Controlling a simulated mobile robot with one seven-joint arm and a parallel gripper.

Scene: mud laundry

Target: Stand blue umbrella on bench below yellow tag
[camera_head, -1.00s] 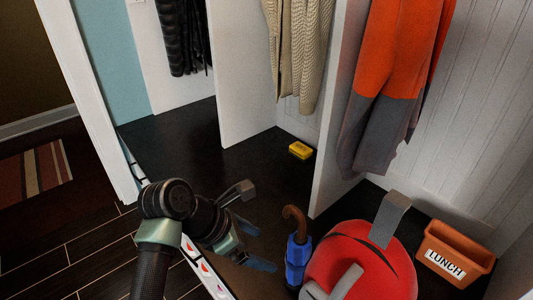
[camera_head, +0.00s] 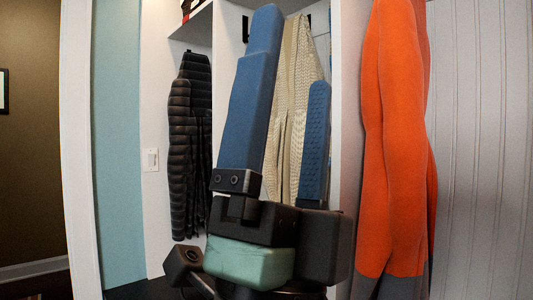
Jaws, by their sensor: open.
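My gripper (camera_head: 291,52) stands large in the middle of the view, its two blue fingers pointing up and apart. It is open, with no object visible between the fingers. The blue umbrella and the yellow tag are not in view now. Only a small dark part of the bench (camera_head: 128,291) shows at the bottom left; my arm and the frame edge hide the rest.
A black puffer jacket (camera_head: 190,140) hangs left of my gripper. A beige knit garment (camera_head: 287,150) hangs behind the fingers. An orange and grey garment (camera_head: 398,140) hangs to the right beyond a white divider (camera_head: 349,90). A light switch (camera_head: 150,160) is on the left wall.

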